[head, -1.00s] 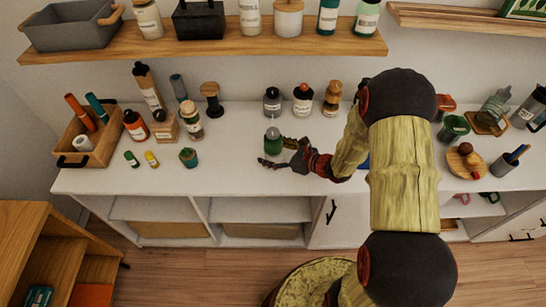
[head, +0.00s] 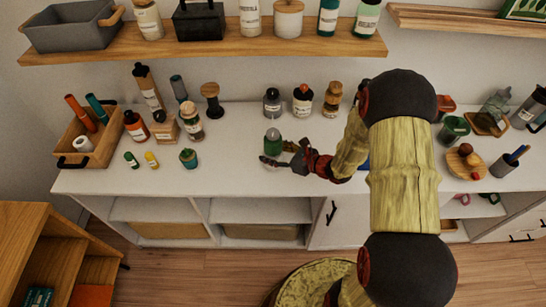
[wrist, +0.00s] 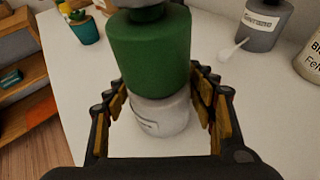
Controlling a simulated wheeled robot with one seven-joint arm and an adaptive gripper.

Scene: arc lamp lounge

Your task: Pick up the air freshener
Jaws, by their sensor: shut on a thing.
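The air freshener (head: 272,139) has a green body with a pale lower part and stands upright near the front of the white cabinet top. In the wrist view it shows large (wrist: 150,55), with its top cut off by the frame edge. My gripper (head: 279,154) reaches in from the right, low at the air freshener. In the wrist view my gripper (wrist: 162,85) has a finger on each side of it and is shut on it. The pale base seems to rest on the cabinet top.
A small teal pot (head: 188,157) sits to the left on the white cabinet top (head: 235,175). A wooden shelf (head: 220,46) hangs above.

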